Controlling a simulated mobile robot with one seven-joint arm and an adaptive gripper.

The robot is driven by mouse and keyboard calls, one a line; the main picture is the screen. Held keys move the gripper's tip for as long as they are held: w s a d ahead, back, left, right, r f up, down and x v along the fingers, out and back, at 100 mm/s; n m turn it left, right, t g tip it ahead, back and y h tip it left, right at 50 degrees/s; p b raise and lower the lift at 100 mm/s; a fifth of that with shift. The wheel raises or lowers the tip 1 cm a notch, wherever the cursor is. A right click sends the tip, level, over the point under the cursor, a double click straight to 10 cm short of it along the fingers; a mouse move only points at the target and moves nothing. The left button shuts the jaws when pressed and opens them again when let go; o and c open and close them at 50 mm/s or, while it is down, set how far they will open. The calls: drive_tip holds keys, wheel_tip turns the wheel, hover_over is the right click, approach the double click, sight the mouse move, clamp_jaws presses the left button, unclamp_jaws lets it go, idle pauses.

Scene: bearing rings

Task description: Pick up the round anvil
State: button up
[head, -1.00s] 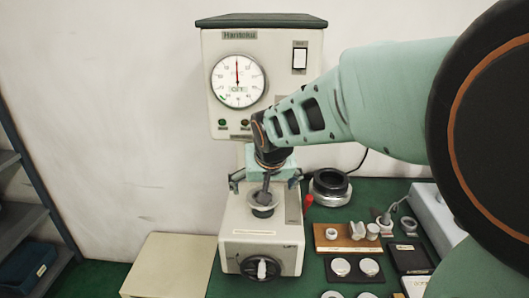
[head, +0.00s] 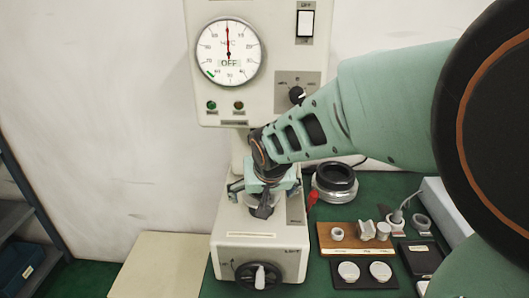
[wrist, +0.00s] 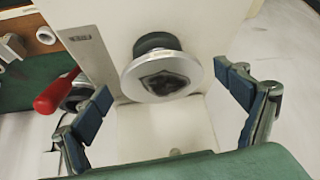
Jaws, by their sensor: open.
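The round anvil (wrist: 160,76) is a shiny silver disc with a dark stem, standing on the pale base of the hardness tester. In the wrist view it lies between my two spread fingers, touching neither. My gripper (wrist: 169,90) is open and empty.
The tester's dial head (head: 228,50) rises behind my gripper. A black-and-steel ring (head: 334,182) and a red handle (wrist: 57,92) are close on the right of the base. A wooden block (head: 352,245) with small parts and a dark tray (head: 385,279) lie farther right on the green mat.

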drive_tip(key=shift+w+a+f, duration=0.15)
drive_tip(key=shift+f, duration=0.1)
drive_tip(key=shift+r, duration=0.1)
drive_tip(key=shift+c, duration=1)
drive_tip(key=c, duration=1.5)
drive_tip(key=shift+r, duration=0.1)
drive_tip(key=shift+c, duration=0.7)
